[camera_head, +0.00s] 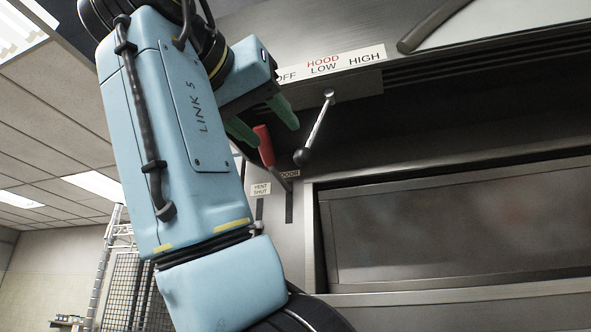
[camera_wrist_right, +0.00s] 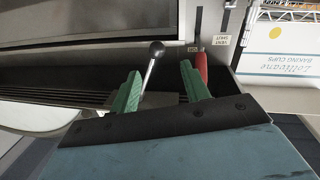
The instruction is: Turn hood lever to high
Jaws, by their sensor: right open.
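The hood lever (camera_head: 316,122) is a thin metal rod with a dark ball knob, pivoted below the HOOD label strip (camera_head: 332,62) marked OFF, LOW and HIGH. Its knob end hangs down and to the left, toward the OFF side. My right gripper (camera_head: 276,135) is open and empty, its green fingers just left of the lever in the head view. In the right wrist view, the lever (camera_wrist_right: 151,66) shows between the spread fingers (camera_wrist_right: 160,67), with the knob beyond their tips; contact cannot be made out. My left gripper is not in view.
A red-handled lever (camera_head: 264,145) by a DOOR label is close to the fingers; in the right wrist view its red handle (camera_wrist_right: 202,66) is just right of the right finger. A VENT SHUT label (camera_head: 261,189), the oven door (camera_head: 460,225) and a baking cups box (camera_wrist_right: 289,42) are nearby.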

